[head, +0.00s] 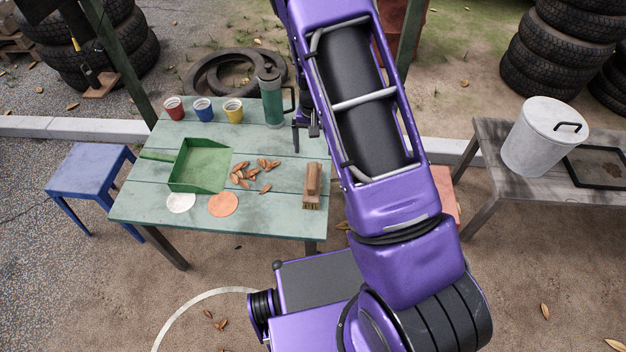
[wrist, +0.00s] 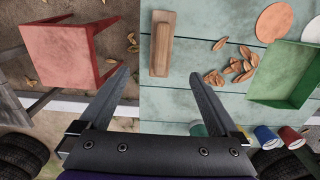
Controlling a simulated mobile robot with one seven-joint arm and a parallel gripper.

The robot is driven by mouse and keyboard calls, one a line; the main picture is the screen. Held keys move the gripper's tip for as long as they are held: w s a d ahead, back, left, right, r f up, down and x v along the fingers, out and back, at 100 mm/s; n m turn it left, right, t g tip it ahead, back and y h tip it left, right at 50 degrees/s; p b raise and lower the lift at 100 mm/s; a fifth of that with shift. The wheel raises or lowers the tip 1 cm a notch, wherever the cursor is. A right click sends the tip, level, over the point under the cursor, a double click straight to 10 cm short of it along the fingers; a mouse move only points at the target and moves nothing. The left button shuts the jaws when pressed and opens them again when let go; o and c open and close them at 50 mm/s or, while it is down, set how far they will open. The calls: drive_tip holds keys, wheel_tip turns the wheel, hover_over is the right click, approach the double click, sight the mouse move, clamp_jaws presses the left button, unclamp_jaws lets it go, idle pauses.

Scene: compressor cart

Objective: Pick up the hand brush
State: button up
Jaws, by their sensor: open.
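The hand brush (head: 312,187) lies on the green plank table (head: 150,208) near its right front corner. It has a brown wooden block with bristles underneath. In the wrist view the brush (wrist: 161,45) lies ahead of my gripper (wrist: 160,88), slightly right of centre and beyond the fingertips. My gripper is open and empty, its two fingers apart above the table's edge. In the head view my gripper (head: 305,128) is mostly hidden behind my purple arm, close to the green flask.
A green dustpan (head: 203,165), brown leaves (head: 250,172), two round discs (head: 223,204), three cups (head: 203,108) and a green flask (head: 271,100) share the table. A red stool (wrist: 68,52) stands beside it. A blue stool (head: 88,170) is at left.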

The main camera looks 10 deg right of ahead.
sight(312, 181)
wheel_tip(312, 181, down, 16)
drive_tip(key=shift+w+a+f+b, duration=0.15)
drive_tip(key=shift+f+b, duration=0.1)
drive_tip(key=shift+b, duration=0.65)
